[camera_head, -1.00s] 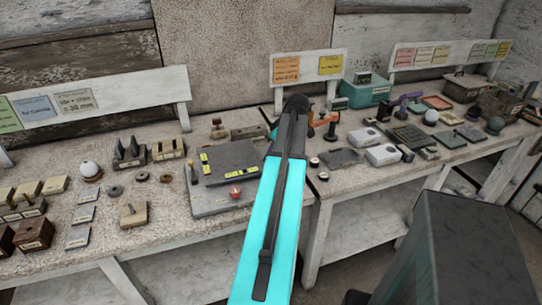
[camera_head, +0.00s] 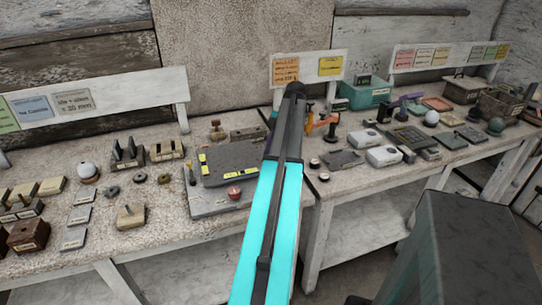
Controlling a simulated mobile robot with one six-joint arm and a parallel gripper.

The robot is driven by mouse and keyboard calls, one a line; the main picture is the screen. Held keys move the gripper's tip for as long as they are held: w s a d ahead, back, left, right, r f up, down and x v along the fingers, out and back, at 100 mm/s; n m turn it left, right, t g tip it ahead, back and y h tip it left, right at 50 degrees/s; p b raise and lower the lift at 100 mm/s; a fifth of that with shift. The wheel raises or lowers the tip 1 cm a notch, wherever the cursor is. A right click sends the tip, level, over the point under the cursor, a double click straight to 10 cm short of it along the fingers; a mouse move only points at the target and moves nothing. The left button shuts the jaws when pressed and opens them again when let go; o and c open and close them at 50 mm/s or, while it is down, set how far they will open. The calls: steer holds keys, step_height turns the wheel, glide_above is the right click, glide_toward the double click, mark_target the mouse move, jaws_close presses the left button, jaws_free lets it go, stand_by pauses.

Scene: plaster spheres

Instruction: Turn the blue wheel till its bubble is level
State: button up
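A dark square plate (camera_head: 229,160) with yellow-marked strips near its edges sits on a grey base (camera_head: 208,203) on the bench, left of my arm. A red knob (camera_head: 235,193) is at the front of this device and a thin brass-coloured post (camera_head: 191,174) at its left. I cannot make out a blue wheel; my cyan and dark arm covers the device's right side. The bubbles are too small to read. My gripper does not show; only arm links are visible, crossing in front of the bench.
A white ball (camera_head: 87,170) on a stand and several small blocks lie on the left. On the right bench are orange clamps (camera_head: 329,125), white boxes (camera_head: 383,156) and a teal bin (camera_head: 366,93). Sign boards stand behind. A gap separates the benches from my body.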

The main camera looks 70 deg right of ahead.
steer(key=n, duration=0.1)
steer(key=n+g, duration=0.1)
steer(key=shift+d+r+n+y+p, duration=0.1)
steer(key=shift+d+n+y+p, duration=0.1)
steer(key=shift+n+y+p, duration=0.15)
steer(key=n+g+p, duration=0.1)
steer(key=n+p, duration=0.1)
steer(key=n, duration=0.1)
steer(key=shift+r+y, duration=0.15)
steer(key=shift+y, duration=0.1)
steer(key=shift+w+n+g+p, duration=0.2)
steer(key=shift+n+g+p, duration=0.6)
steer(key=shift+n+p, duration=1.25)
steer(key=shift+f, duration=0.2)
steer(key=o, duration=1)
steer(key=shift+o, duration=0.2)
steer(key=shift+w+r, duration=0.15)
